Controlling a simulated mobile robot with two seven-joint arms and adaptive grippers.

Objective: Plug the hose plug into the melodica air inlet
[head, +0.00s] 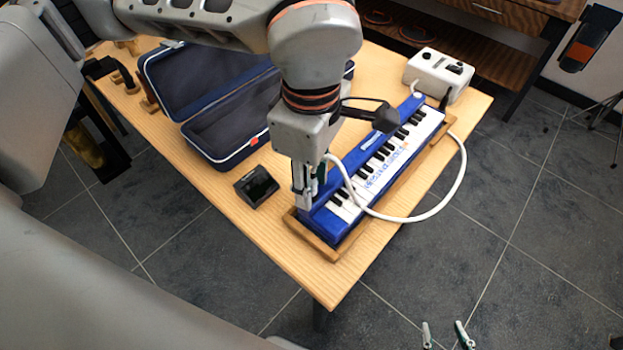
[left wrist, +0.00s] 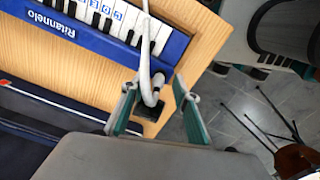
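The blue melodica (head: 372,172) lies on the table in a wooden cradle, keys up. My left gripper (head: 308,200) points down at the near left end of the melodica. The left wrist view shows its green fingers (left wrist: 157,92) on either side of the grey hose plug (left wrist: 155,90), with the white hose (left wrist: 146,45) rising from it. The melodica (left wrist: 95,25) is at the upper left there. The air inlet cannot be made out. My right gripper (head: 446,335) is open and empty at the bottom edge, beyond the table.
The hose (head: 455,190) loops from a white box (head: 438,75) at the back right, over the keys. An open dark-blue case (head: 215,100) lies behind left. A small black device (head: 256,187) is left of the gripper. The table's near corner (head: 330,285) is bare.

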